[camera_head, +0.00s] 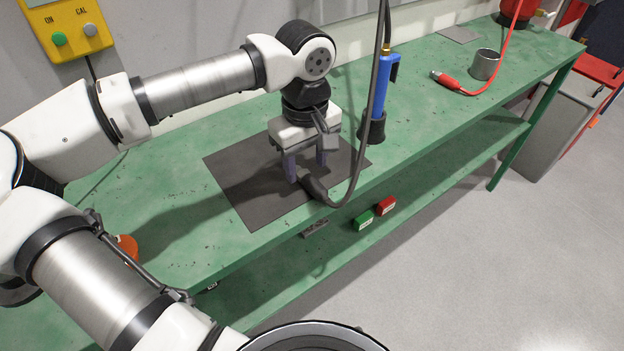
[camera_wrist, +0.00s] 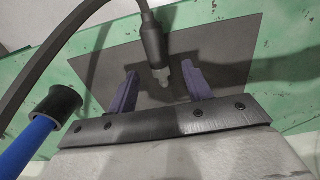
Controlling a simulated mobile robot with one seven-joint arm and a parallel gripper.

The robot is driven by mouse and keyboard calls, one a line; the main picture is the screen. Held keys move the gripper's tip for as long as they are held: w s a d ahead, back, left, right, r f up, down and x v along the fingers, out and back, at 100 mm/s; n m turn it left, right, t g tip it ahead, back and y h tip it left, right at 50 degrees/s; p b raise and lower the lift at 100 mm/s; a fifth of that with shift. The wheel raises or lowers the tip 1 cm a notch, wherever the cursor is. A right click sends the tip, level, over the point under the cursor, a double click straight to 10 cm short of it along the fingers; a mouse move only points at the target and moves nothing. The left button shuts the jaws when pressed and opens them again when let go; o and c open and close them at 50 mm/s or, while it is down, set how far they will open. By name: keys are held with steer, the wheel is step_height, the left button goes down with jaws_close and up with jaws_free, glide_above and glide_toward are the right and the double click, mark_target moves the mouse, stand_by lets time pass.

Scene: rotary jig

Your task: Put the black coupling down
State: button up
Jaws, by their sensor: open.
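The black coupling (camera_head: 315,188) is at the end of a black hose and appears to lie on the dark grey mat (camera_head: 245,205), near its front edge. In the wrist view the coupling (camera_wrist: 154,42) shows a light grey tip that points toward my gripper. My gripper (camera_head: 306,172) points down over the mat with its two purple fingers apart and nothing gripped. In the wrist view the gripper (camera_wrist: 159,72) has a finger on either side of the coupling's tip, with visible gaps. I cannot tell the exact height of the fingertips above the mat.
A blue tool (camera_head: 380,85) with a black cup end is close to the right of my gripper; the black hose arches beside it. A red coupling (camera_head: 446,81) and a metal cup (camera_head: 485,64) are farther right on the green bench (camera_head: 430,120). Green (camera_head: 364,220) and red (camera_head: 386,206) blocks are lower down.

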steer(key=shift+f, duration=1.35)
steer(key=shift+w, duration=0.1)
jaws_close()
steer(key=shift+r, duration=0.1)
